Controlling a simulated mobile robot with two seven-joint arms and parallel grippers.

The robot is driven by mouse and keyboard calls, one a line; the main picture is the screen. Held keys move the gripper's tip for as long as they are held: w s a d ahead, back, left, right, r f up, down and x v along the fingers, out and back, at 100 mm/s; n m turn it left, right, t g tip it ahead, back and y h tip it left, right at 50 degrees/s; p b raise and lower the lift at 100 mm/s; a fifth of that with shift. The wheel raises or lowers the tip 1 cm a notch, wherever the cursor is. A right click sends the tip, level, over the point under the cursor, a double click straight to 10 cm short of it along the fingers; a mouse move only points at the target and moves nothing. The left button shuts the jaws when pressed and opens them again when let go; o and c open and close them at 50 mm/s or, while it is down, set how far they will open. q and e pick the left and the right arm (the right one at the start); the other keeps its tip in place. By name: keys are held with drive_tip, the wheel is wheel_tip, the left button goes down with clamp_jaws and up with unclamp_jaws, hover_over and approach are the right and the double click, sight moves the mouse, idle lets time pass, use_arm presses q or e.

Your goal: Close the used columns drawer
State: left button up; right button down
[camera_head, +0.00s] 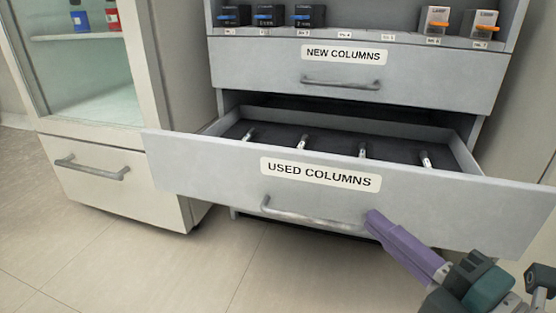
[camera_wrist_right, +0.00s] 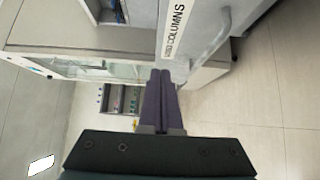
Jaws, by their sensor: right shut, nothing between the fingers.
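The used columns drawer (camera_head: 225,168) is pulled out below the new columns drawer. It has a grey front, a white "USED COLUMNS" label and a metal bar handle (camera_head: 310,215). Several small metallic columns lie in its dark interior. My right gripper (camera_head: 373,217) has its purple fingers shut and empty, with the tips at the drawer front near the handle's right end. I cannot tell whether they touch. In the right wrist view the shut fingers (camera_wrist_right: 160,74) point toward the drawer front, with the handle (camera_wrist_right: 208,36) to their right. My left gripper is not in view.
The closed new columns drawer (camera_head: 430,82) sits above, under a shelf with dark boxes and white boxes. A glass-front cabinet (camera_head: 90,100) with its own closed drawer (camera_head: 95,185) stands at left. The floor (camera_head: 150,265) in front is clear.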

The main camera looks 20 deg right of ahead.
drive_tip(key=b, duration=0.4)
approach(325, 163)
drive_tip(key=w+a, duration=0.3)
drive_tip(key=shift+w+d+f+b, duration=0.1)
drive_tip(key=shift+w+d+b, duration=0.2)
drive_tip(key=shift+w, duration=0.1)
drive_tip(key=shift+w+d+f+b, duration=0.15)
drive_tip(key=shift+w+b, duration=0.1)
drive_tip(key=shift+w, duration=0.15)
drive_tip(key=shift+w+d+r, duration=0.2)
drive_tip(key=shift+w+d, duration=0.3)
drive_tip(key=shift+w, duration=0.05)
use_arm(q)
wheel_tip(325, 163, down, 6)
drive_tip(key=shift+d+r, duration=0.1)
